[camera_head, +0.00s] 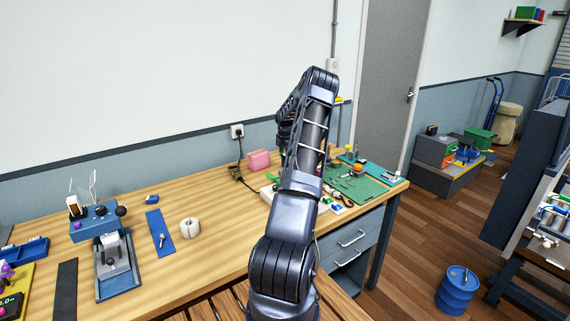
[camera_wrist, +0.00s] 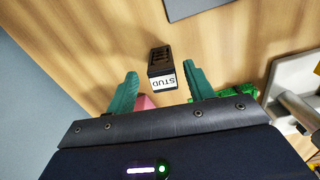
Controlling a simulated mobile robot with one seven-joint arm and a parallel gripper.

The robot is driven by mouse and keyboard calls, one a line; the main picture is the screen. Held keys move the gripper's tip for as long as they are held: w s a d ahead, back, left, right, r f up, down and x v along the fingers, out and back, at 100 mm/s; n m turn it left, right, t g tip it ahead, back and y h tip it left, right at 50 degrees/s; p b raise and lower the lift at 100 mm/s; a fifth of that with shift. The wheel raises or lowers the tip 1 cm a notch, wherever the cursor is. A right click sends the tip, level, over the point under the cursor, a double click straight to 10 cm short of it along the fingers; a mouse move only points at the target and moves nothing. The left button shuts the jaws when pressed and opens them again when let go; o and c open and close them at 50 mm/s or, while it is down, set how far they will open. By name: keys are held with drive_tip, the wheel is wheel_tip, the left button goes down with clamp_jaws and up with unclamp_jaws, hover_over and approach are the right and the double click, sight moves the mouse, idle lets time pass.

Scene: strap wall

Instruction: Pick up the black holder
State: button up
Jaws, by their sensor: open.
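The black holder (camera_wrist: 160,58) stands on the wooden table in the wrist view, with a white label reading STUD on its near face. My gripper (camera_wrist: 160,71) is open, with one green finger on each side of the holder and a visible gap to both. The fingers do not appear to touch it. In the head view my arm covers the gripper, and I cannot make out the holder there.
A pink block (camera_head: 259,160) lies on the workbench (camera_head: 215,262) near the wall, beside a socket cable. Green boards (camera_head: 350,182) with small parts lie to the right of my arm. A white ring (camera_head: 190,228) and blue strip (camera_head: 160,232) lie left, with bare wood between.

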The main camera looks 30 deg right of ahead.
drive_tip(key=f, duration=0.3)
drive_tip(key=shift+s+f, duration=0.2)
drive_tip(key=shift+f, duration=0.2)
drive_tip(key=c, duration=1.1)
